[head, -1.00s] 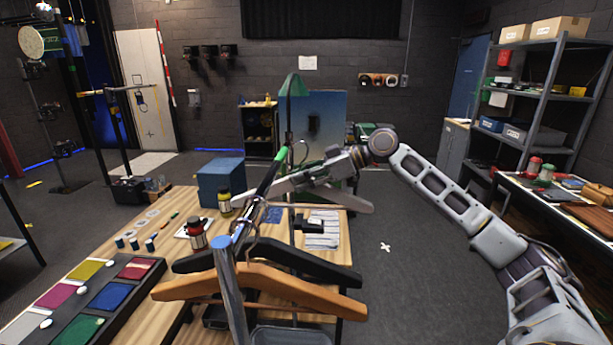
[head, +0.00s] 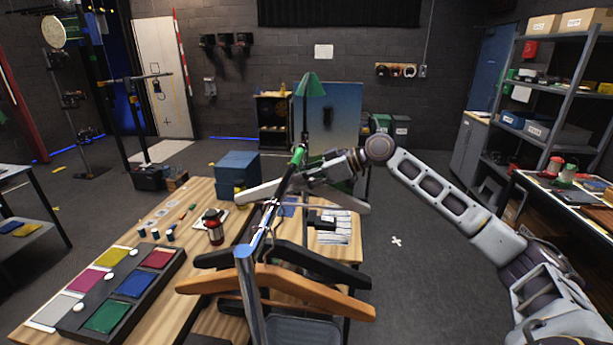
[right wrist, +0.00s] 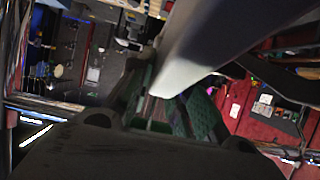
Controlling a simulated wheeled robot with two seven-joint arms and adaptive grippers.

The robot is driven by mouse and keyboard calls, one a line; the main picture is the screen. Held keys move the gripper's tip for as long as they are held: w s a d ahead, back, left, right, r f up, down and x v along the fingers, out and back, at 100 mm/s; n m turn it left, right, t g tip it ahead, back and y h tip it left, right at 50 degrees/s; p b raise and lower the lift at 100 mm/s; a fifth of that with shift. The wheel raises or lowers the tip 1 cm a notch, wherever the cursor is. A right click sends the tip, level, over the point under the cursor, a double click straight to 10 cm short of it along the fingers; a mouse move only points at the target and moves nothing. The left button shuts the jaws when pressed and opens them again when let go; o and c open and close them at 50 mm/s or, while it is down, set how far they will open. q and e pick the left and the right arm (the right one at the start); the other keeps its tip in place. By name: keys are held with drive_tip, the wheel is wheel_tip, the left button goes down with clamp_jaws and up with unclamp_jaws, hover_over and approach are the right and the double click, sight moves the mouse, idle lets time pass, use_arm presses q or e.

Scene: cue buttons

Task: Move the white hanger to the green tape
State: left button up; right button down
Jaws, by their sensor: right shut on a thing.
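The white hanger (head: 345,200) is in my right gripper (head: 335,168), at the far end of the sloping clothes rail in the head view. The green tape (head: 297,156) wraps the rail's far end, just left of the gripper. The hanger's arms spread to both sides below it. I cannot tell whether its hook touches the rail. A black hanger (head: 300,258) and an orange-brown hanger (head: 310,292) hang nearer on the rail. In the right wrist view a pale bar, likely the hanger (right wrist: 185,70), crosses close to the camera. My left gripper is not in view.
The rail's near end (head: 246,250) is blue-grey. A wooden table (head: 205,270) stands behind and left, with a colour-pad tray (head: 148,262), a red-and-dark bottle (head: 213,230) and a blue box (head: 237,168). Shelves (head: 560,90) stand right. Floor is clear beyond the table's right side.

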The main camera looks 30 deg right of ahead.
drive_tip(key=shift+w+a+r+p, duration=0.15)
drive_tip(key=shift+w+a+p, duration=0.05)
drive_tip(key=shift+a+p, duration=0.1)
drive_tip(key=shift+f+b, duration=0.3)
drive_tip(key=shift+f, duration=0.15)
drive_tip(key=shift+w+a+f+b, duration=0.1)
drive_tip(key=shift+a+f+b, duration=0.15)
drive_tip(key=shift+f+b, duration=0.3)
drive_tip(key=shift+d+f+b, duration=0.15)
drive_tip(key=shift+f+b, duration=0.15)
drive_tip(key=shift+f, duration=0.3)
drive_tip(key=shift+f, duration=0.1)
drive_tip(key=c, duration=1.3)
unclamp_jaws()
drive_tip(key=shift+o, duration=0.2)
